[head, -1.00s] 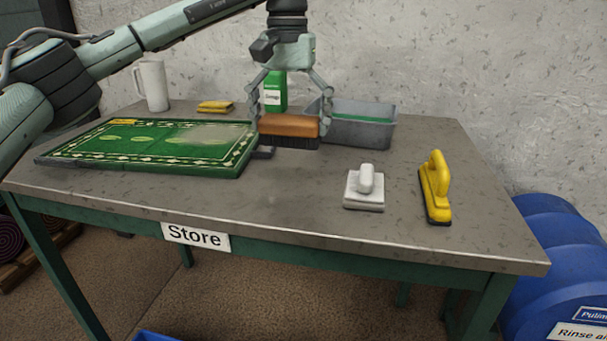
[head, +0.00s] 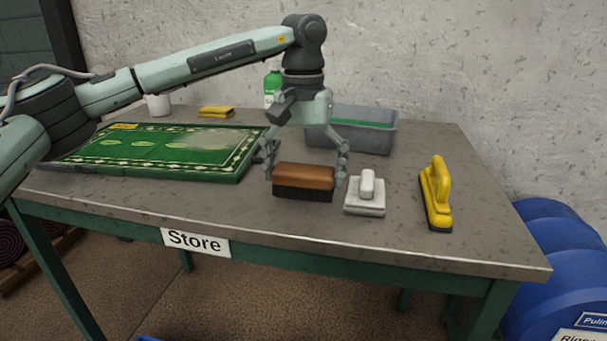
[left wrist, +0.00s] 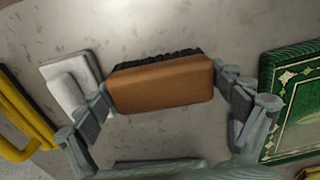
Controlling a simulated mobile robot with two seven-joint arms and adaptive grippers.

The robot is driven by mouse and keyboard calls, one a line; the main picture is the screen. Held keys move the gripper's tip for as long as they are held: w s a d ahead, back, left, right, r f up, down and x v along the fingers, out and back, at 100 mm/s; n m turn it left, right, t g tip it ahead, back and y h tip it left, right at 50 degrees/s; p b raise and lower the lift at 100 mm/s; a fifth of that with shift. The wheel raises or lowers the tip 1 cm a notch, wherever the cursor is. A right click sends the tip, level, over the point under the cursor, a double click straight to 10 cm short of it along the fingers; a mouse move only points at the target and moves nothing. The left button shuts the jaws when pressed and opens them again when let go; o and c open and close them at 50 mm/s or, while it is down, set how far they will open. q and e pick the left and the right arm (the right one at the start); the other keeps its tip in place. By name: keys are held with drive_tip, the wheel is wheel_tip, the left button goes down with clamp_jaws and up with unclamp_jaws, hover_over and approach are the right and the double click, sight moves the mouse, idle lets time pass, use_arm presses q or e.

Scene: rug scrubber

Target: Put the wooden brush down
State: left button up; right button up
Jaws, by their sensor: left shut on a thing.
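The wooden brush (head: 304,177) has a brown block and dark bristles facing down. My left gripper (head: 305,172) is shut on it, with one finger at each end of the block. The brush is low over the grey table (head: 240,205), just left of a white scrubber; whether its bristles touch the table I cannot tell. In the left wrist view the brush (left wrist: 162,84) sits between the fingers (left wrist: 162,95), bristles along its far side. My right gripper is not in view.
The white scrubber (head: 366,197) is close to the brush's right end. A yellow-handled brush (head: 436,195) stands further right. The green rug (head: 165,150) lies left. A grey tub (head: 375,137), a green bottle (head: 272,84), a yellow cloth (head: 216,111) and a white jug (head: 158,105) are behind.

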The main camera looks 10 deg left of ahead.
sight(303, 169)
use_arm(q)
drive_tip(key=o, duration=1)
drive_tip(key=shift+f, duration=0.1)
drive_tip(key=shift+c, duration=0.2)
drive_tip(key=shift+o, duration=0.2)
drive_tip(key=shift+r, duration=0.6)
wheel_tip(303, 169, up, 10)
drive_tip(key=shift+f, duration=0.15)
drive_tip(key=shift+r, duration=0.7)
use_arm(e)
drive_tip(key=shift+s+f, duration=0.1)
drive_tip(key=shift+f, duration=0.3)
use_arm(q)
drive_tip(key=shift+f, duration=0.1)
